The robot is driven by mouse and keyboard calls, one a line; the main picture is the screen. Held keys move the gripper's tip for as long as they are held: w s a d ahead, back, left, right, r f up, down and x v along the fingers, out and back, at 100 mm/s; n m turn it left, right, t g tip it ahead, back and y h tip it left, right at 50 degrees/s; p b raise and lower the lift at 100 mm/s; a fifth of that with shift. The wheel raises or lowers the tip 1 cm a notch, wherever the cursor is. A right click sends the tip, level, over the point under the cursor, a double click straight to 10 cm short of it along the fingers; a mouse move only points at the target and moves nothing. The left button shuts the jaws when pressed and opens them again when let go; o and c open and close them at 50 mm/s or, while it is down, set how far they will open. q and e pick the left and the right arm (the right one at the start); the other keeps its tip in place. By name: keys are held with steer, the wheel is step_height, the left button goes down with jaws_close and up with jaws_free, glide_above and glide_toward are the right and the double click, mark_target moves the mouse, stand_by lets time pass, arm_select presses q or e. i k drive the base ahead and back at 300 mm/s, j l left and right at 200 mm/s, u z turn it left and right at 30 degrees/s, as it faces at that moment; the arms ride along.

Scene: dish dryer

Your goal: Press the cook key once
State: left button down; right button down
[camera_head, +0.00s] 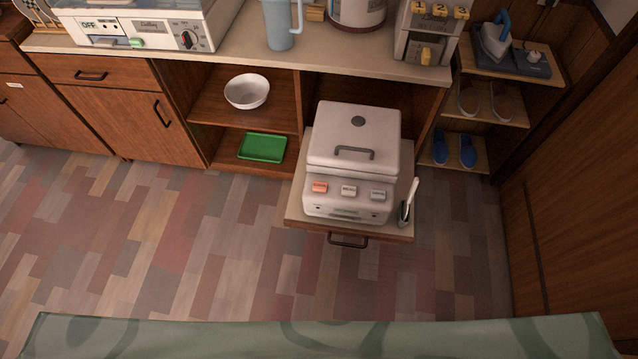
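A white rice cooker (352,160) with a closed lid stands on a pulled-out wooden shelf, right of the middle of the head view. Its sloped front has three keys in a row: an orange key (319,187) at left, a pale key (349,190) in the middle and a grey-blue key (379,194) at right. The key labels are too small to read, so I cannot tell which is the cook key. A dark strip, perhaps a display, lies below the keys. Neither of my grippers is in view.
A rice paddle in a holder (408,203) stands at the cooker's right. The pulled-out shelf (300,205) juts over the open floor. A white bowl (247,91) and green tray (263,148) sit in the cabinet. A green patterned surface (320,338) spans the bottom edge.

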mark_target(318, 186)
steer(key=i+j+z, duration=0.2)
steer(key=j+z, duration=0.15)
steer(key=i+j+z, duration=0.1)
steer(key=j+z, duration=0.3)
steer(key=i+j+z, duration=0.1)
steer(key=j+z, duration=0.25)
steer(key=j, duration=0.2)
steer(key=j+z, duration=0.4)
